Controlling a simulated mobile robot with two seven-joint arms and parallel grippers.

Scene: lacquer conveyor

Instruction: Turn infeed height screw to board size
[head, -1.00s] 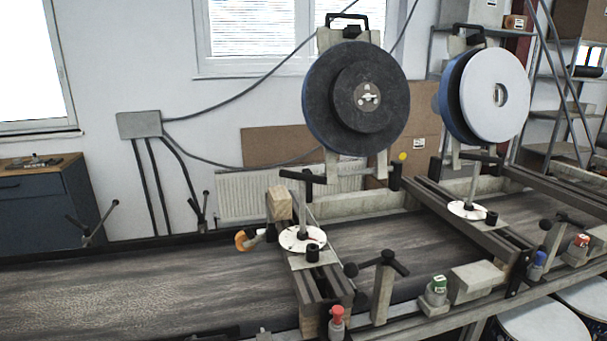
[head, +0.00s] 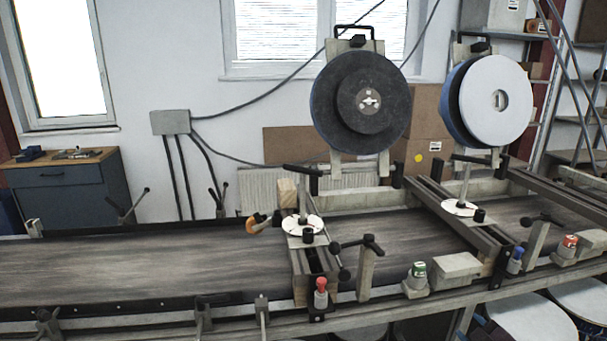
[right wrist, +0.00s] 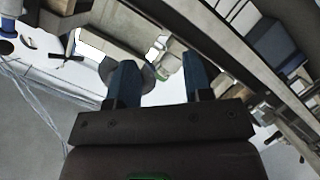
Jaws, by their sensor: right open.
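Two upright height screws with T-handles rise from white round dials over the conveyor. The left screw (head: 302,198) stands on the left cross beam, with its dial (head: 294,225) below the bar handle. The right screw (head: 465,181) stands on the right beam, with its dial (head: 453,208). I cannot read the dial marks or tell which screw is the infeed one. My right gripper (right wrist: 162,70) shows in the right wrist view, with two blue fingers apart and nothing held between them. Neither gripper shows in the head view.
The dark wood-grained conveyor bed (head: 130,262) runs along the front. A black disc (head: 362,110) and a white disc (head: 497,97) stand behind it. A red knob (head: 321,283), green button (head: 419,269) and black-handled clamp (head: 364,270) line the near rail. An orange-handled part (head: 258,224) juts left.

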